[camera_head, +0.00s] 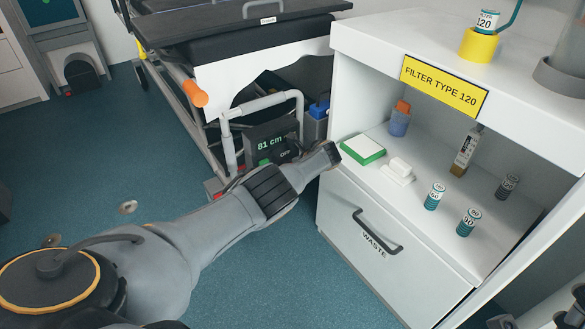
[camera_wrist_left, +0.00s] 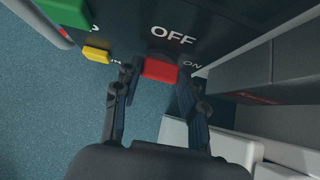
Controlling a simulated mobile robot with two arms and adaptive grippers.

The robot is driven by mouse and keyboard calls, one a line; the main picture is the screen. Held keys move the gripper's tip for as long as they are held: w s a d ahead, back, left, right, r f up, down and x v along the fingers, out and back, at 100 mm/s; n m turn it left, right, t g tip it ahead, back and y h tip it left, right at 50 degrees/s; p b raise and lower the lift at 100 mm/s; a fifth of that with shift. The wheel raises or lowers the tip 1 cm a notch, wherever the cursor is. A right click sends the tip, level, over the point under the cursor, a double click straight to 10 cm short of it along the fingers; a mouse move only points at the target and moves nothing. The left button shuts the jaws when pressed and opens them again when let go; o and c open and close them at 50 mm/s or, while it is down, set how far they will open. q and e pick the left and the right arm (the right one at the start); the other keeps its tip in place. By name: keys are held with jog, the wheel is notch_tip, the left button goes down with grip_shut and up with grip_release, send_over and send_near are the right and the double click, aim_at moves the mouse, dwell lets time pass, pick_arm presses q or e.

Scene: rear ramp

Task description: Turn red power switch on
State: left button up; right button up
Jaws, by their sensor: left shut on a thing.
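The control box (camera_head: 272,142) stands under the stretcher in the head view, its display reading "81 cm" and "OFF". In the left wrist view the red power switch (camera_wrist_left: 160,70) is on the box's lower edge, below the word "OFF", with "ON" lettering to its right. My left gripper (camera_wrist_left: 157,78) has one finger on each side of the red switch and is shut on it. In the head view my left arm hides the switch and the fingertips.
A yellow button (camera_wrist_left: 96,54) and a green one (camera_wrist_left: 66,12) are left of the switch. The white cabinet (camera_head: 375,235) with a waste drawer stands close to the right of my arm. The stretcher (camera_head: 240,25) is above the box. Blue floor (camera_head: 130,165) is open to the left.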

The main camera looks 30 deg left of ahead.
dwell(0.3)
pick_arm(q)
jog(key=o, duration=1.1)
jog(key=shift+o, duration=0.2)
jog(key=v, duration=1.2)
